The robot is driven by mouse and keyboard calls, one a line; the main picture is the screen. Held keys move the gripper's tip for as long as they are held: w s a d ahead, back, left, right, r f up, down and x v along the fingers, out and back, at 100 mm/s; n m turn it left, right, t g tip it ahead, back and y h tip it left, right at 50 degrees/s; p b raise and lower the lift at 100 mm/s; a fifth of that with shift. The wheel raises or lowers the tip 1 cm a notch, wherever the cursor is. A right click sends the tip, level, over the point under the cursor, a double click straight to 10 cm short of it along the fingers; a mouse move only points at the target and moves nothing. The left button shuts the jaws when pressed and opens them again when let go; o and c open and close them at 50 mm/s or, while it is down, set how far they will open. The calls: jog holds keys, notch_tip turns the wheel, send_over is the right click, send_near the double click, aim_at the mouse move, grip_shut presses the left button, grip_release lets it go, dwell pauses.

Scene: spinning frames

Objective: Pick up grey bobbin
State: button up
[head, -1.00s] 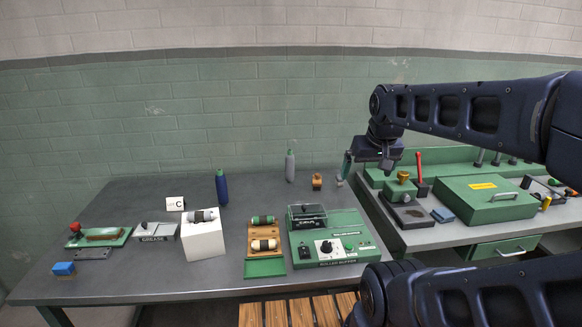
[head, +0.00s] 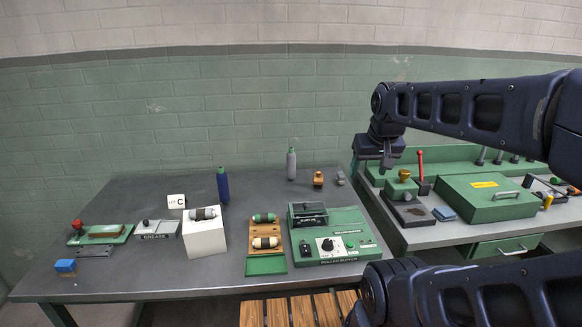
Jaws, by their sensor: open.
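The grey bobbin (head: 291,164) stands upright near the back edge of the grey table and has a green tip. It is apart from the things around it and fully in sight. My gripper (head: 370,164) is to the right of the bobbin in the picture, above the far right part of the table. It is open, seen partly edge-on, and holds nothing that I can see. It does not touch the bobbin.
A blue bobbin (head: 222,185) stands left of the grey one. A small orange thing (head: 318,179) and a small grey thing (head: 341,178) are to its right. A green roller buffer (head: 332,235) stands in front. A second bench (head: 459,234) is at the right.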

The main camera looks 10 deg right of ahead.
jog(key=w+a+r+n+h, duration=0.1)
jog(key=w+r+n, duration=0.15)
jog(key=w, duration=0.35)
jog(key=w+r+n, duration=0.1)
jog(key=w+n, duration=0.3)
jog(key=w, duration=0.2)
jog(key=n+g+h, duration=0.2)
jog(key=n, duration=1.8)
send_over(292, 157)
jog(key=a, duration=0.3)
notch_tip(292, 157, down, 16)
jog(key=x, duration=1)
jog(key=shift+d+f, duration=0.25)
jog(key=shift+d, duration=0.05)
jog(key=c, duration=1.1)
jog(key=shift+c, duration=0.2)
jog(key=shift+r, duration=0.15)
